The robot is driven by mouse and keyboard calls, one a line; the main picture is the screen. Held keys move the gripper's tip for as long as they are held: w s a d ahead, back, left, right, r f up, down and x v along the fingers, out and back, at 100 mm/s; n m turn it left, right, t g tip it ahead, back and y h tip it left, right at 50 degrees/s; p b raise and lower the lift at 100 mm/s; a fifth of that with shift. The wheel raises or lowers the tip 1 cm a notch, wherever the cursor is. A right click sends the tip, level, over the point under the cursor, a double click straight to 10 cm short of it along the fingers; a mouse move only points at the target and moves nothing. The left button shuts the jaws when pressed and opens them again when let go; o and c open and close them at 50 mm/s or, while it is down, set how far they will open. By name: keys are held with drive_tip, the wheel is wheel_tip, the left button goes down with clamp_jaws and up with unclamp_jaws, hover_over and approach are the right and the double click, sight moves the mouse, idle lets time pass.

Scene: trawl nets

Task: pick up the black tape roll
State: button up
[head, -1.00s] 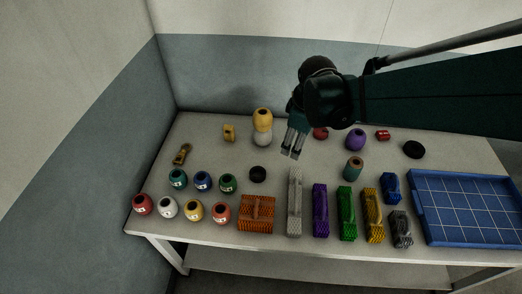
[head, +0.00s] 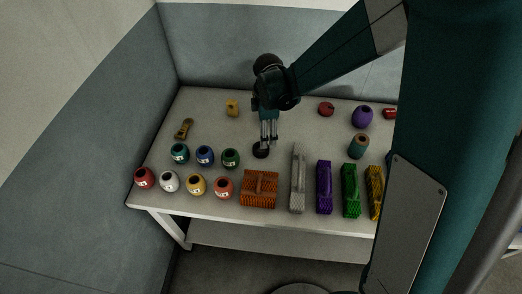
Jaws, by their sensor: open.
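A small round black roll (head: 261,152), which looks like the black tape roll, lies flat on the table left of centre, behind the orange net bundle. My gripper (head: 268,143) points down with its fingers open, right over the roll and overlapping its upper edge in the head view. I cannot tell whether the fingertips touch it or how high above it they are. Part of the roll's far side is hidden by the fingers.
The orange net bundle (head: 259,188) and grey net bundle (head: 298,178) lie in front. Green (head: 230,158) and blue (head: 205,156) pots stand to the left. A teal-brown spool (head: 359,147) stands to the right. My arm hides the table's right end.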

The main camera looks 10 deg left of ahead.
drive_tip(key=shift+a+f+n, duration=0.4)
drive_tip(key=shift+a+f, duration=0.1)
drive_tip(key=shift+f, duration=0.3)
drive_tip(key=shift+f, duration=1.3)
drive_tip(key=shift+f, duration=0.1)
drive_tip(key=shift+a+f+b, duration=0.1)
drive_tip(key=shift+f+b, duration=0.65)
drive_tip(key=shift+f, duration=1.75)
drive_tip(key=c, duration=1)
